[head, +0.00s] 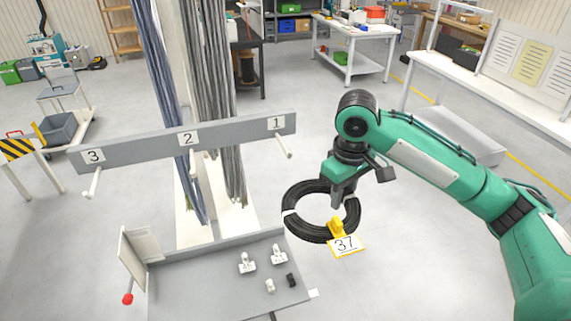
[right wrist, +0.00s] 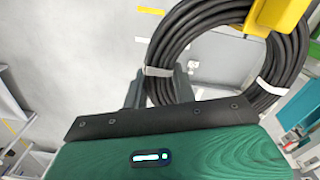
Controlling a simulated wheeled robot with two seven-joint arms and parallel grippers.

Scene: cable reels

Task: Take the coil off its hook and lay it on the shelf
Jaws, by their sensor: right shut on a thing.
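The black coil (head: 300,233) hangs in the air from my right gripper (head: 338,200), to the right of the hook rail. It carries white ties and a yellow tag (head: 345,245) marked 37. In the right wrist view the coil (right wrist: 208,42) runs through the closed fingers of the gripper (right wrist: 160,88). The hook rail (head: 235,132) has pegs numbered 3, 2 and 1. Peg 1 (head: 284,148) and peg 3 (head: 94,184) are bare. The grey shelf (head: 200,287) lies below the rail, left of and below the coil. My left gripper is not in view.
Small white and black fittings (head: 268,265) stand on the shelf's right half; its left half is clear. An upright panel (head: 140,250) and a red knob (head: 128,298) are at its left end. Long grey cable bundles (head: 212,80) hang behind the rail.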

